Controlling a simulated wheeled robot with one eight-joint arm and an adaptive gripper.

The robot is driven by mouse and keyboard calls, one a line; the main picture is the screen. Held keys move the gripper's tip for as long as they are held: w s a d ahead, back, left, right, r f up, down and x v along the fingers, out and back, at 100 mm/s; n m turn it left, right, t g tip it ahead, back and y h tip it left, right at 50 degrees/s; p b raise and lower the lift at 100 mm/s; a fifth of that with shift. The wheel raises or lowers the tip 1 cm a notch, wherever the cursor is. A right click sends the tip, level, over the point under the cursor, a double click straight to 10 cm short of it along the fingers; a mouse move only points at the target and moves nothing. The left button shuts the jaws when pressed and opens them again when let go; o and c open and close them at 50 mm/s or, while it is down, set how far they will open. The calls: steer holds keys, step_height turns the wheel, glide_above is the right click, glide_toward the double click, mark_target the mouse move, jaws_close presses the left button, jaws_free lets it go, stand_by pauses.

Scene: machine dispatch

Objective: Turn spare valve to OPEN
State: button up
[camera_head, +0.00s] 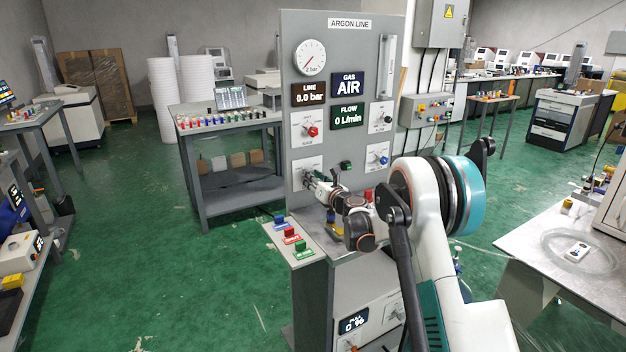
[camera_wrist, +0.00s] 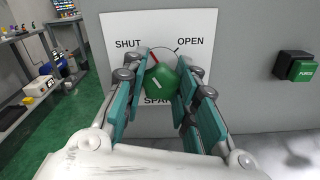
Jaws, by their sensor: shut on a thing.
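The spare valve is a green knob (camera_wrist: 161,80) on a white plate (camera_wrist: 115,24) marked SHUT, OPEN and, partly hidden, SPARE. A red line shows at the knob's upper left, toward SHUT; a black tick stands near OPEN. My gripper (camera_wrist: 163,82) has its teal pads on both sides of the knob and is shut on it. In the head view, my gripper (camera_head: 312,180) reaches the lower left plate of the ARGON LINE panel (camera_head: 300,90); the knob is hidden there.
A black-housed green PURGE button (camera_wrist: 300,70) sits right of the plate. The panel also bears a red knob (camera_head: 312,132), a blue knob (camera_head: 382,160) and displays reading AIR, 0.0 bar and 0 L/min. Coloured blocks (camera_head: 290,235) stand on a ledge below.

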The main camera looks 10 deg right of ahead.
steer(key=m, duration=1.1)
steer(key=shift+r+p, duration=0.1)
steer(key=shift+p, duration=0.2)
steer(key=shift+m, duration=1.8)
steer(key=o, duration=1.1)
steer(key=v, duration=1.2)
